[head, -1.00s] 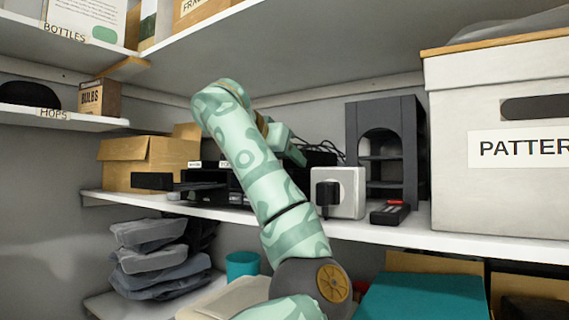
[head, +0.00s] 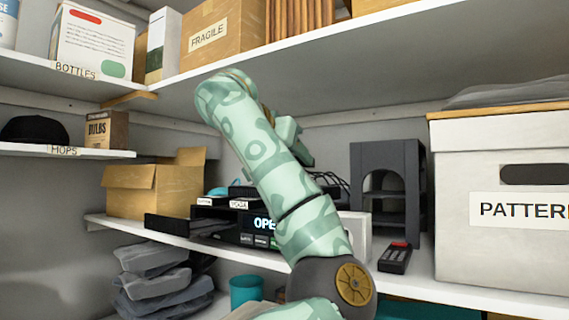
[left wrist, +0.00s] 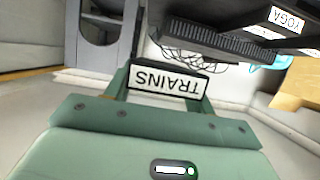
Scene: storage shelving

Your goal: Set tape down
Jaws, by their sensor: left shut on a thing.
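The tape (left wrist: 165,84) is a black cassette with a white label reading TRAINS, upside down in the left wrist view. My left gripper (left wrist: 163,92) is shut on it, one green finger at each end of the label. In the head view my left gripper (head: 291,142) is mostly behind my forearm, above the middle shelf, and the tape is hidden there. A black player (head: 272,240) with a lit display starting OPE stands on that shelf. Other labelled tapes lie on or by it, one reading YOGA (head: 238,204); it also shows in the left wrist view (left wrist: 284,18).
An open cardboard box (head: 140,195) stands left of the player. To the right are a white block (head: 357,235), a dark arched rack (head: 405,215), a red-and-black remote (head: 395,257) and a PATTERN box (head: 500,255). Cables run behind. The upper shelf (head: 380,45) overhangs.

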